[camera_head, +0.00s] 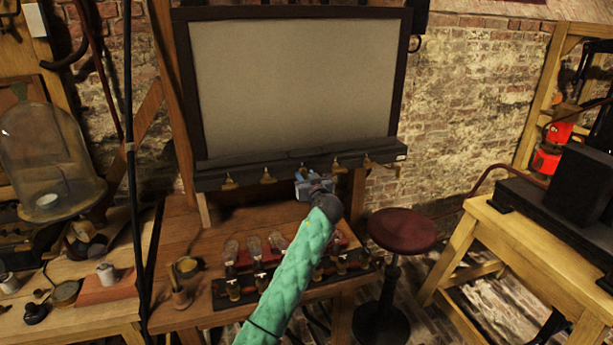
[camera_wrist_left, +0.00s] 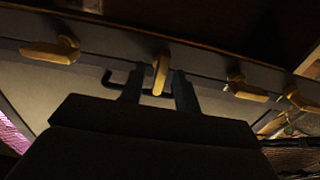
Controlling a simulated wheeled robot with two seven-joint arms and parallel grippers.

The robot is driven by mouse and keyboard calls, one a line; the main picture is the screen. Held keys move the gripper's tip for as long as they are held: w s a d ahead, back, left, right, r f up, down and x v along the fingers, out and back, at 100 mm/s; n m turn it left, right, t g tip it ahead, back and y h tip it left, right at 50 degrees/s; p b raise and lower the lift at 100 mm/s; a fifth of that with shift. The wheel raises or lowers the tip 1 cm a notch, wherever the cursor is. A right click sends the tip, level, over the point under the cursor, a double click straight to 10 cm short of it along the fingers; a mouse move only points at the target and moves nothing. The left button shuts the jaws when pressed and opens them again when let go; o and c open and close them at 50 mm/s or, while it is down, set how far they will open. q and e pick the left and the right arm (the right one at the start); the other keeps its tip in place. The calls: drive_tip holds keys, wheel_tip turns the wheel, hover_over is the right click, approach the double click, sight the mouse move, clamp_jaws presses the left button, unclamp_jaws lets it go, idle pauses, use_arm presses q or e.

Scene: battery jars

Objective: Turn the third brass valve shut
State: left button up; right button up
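A dark rail (camera_head: 218,183) under a framed panel carries a row of brass valves. The first valve (camera_head: 229,183) and second valve (camera_head: 267,177) hang left of my left gripper (camera_head: 312,184). The fourth valve (camera_head: 337,167) and another valve (camera_head: 367,161) are to its right. My left gripper covers the third place in the head view. In the left wrist view its two dark fingers (camera_wrist_left: 159,92) stand on either side of a brass valve handle (camera_wrist_left: 160,72), with gaps showing, so it looks open. That handle points along the fingers; the neighbouring handle (camera_wrist_left: 50,51) lies crosswise. My right gripper is out of view.
Below the rail, a wooden bench (camera_head: 180,225) holds several glass jars (camera_head: 253,246), partly behind my green-sleeved arm. A red stool (camera_head: 402,230) stands to the right. A large glass bell (camera_head: 50,155) is at left, and a yellow wooden table (camera_head: 500,240) at right.

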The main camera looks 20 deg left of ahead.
use_arm(q)
clamp_jaws()
